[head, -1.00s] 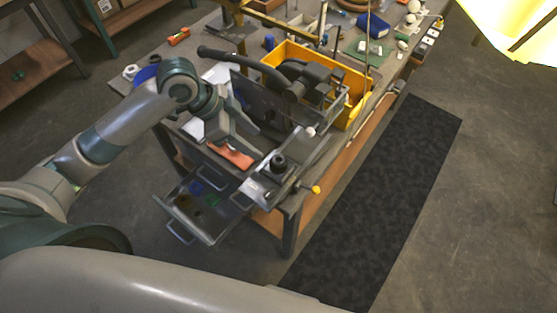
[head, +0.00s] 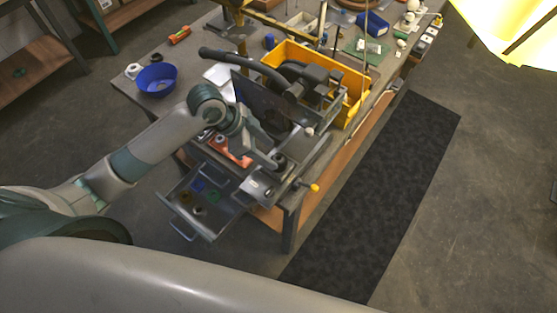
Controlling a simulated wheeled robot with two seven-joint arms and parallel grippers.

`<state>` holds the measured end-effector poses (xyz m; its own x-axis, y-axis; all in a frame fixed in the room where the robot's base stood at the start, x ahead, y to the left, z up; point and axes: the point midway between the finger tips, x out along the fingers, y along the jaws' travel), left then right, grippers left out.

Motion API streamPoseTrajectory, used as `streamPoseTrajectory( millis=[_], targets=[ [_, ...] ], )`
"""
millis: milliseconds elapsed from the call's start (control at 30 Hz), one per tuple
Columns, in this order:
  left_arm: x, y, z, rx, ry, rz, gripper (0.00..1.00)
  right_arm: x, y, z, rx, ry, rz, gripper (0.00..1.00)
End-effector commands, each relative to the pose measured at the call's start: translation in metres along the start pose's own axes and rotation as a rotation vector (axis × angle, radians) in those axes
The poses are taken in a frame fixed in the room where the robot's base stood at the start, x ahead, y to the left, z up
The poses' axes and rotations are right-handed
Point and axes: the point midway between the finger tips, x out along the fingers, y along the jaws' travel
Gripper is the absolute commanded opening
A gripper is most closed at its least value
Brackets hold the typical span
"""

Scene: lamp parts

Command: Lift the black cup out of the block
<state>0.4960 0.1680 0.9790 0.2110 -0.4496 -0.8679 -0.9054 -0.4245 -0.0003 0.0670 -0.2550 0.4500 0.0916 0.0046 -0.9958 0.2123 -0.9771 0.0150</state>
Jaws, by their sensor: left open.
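The black cup (head: 281,162) is small and dark, and sits near the front corner of the workbench. The grey metal block (head: 258,187) is just below and left of it. How deep the cup sits in the block is too small to tell. My left gripper (head: 261,163) comes in from the left with its fingers apart, close to the left side of the cup. Contact between finger and cup cannot be made out. My right gripper is not in view.
An orange-red part (head: 219,144) lies beside my left gripper. An open drawer (head: 200,203) with small coloured items juts out below. A dark upright panel and a yellow bin (head: 352,82) stand behind. A blue bowl (head: 157,80) is at the bench's left.

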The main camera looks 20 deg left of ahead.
Motion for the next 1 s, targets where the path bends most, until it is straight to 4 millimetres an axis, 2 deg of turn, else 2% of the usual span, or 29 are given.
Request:
streamPoseTrajectory(
  millis=[200,400,900,933,1000],
  targets=[
    [0.02,0.004,-0.002,-0.003,0.001,0.005,0.51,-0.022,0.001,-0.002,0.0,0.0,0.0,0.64],
    [0.041,0.003,0.0,-0.001,0.001,0.002,0.51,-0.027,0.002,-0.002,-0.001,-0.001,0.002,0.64],
    [0.044,0.003,0.001,0.001,0.001,0.001,0.51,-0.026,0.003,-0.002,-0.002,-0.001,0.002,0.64],
    [0.044,0.003,0.001,0.001,0.001,0.001,0.49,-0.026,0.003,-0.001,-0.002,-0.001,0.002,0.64],
    [0.044,0.003,0.001,0.001,0.001,0.001,0.32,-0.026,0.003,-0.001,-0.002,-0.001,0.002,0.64]
  ],
)
